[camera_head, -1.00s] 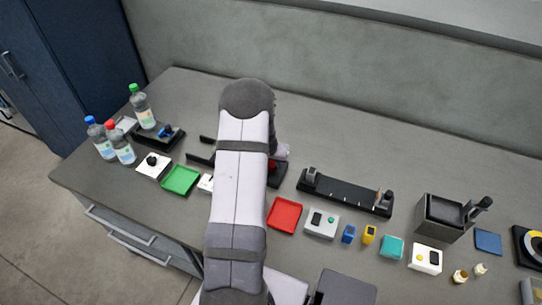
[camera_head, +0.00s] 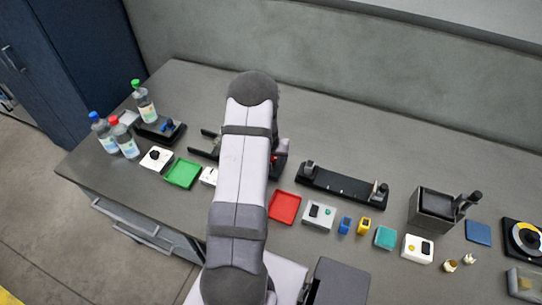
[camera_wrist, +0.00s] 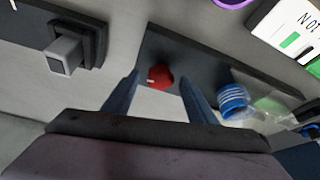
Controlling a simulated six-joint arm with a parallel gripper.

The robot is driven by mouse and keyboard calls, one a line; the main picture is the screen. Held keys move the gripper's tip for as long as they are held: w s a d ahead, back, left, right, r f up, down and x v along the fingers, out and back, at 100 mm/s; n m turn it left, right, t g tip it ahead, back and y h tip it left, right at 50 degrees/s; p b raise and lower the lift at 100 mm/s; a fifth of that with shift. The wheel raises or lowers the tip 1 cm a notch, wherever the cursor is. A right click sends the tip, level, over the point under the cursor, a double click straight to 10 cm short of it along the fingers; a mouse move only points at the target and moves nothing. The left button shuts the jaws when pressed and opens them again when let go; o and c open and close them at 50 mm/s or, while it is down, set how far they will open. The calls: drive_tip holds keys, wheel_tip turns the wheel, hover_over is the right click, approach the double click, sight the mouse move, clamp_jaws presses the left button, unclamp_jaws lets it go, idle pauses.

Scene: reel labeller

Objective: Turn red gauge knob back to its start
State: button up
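The red gauge knob (camera_wrist: 159,76) shows in the wrist view on a dark plate (camera_wrist: 190,65). My gripper (camera_wrist: 160,82) is open, with one dark blue finger on each side of the knob. Gaps show between the knob and both fingers, and I cannot tell how far the tips are from the plate. In the head view my arm covers most of the gauge and the gripper. No marking of the knob's angle or start position can be made out.
In the wrist view a blue ribbed cap (camera_wrist: 232,98) is close to the right finger, and a grey square block (camera_wrist: 66,54) is at left. In the head view a red tray (camera_head: 284,207), green tray (camera_head: 183,174) and black rail (camera_head: 342,186) lie around my arm.

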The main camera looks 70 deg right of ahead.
drive_tip(key=b+v, duration=0.1)
drive_tip(key=v, duration=0.6)
drive_tip(key=shift+b, duration=0.3)
drive_tip(key=shift+a+r, duration=0.1)
drive_tip(key=shift+r, duration=0.05)
idle(0.3)
drive_tip(key=shift+w+d+f+m+g+b, duration=0.25)
drive_tip(key=shift+d+f+m+b, duration=0.35)
drive_tip(key=shift+f+b, duration=0.75)
drive_tip(key=shift+w+d+f+m+g+b, duration=0.1)
drive_tip(key=shift+d+f+m+g+b, duration=0.25)
drive_tip(key=shift+f+m+b, duration=0.95)
drive_tip(key=shift+w+d+f+m+g+b, duration=0.3)
drive_tip(key=shift+f+b, duration=0.45)
drive_tip(key=shift+b, duration=1.1)
drive_tip(key=shift+s+d, duration=0.1)
drive_tip(key=c, duration=1.1)
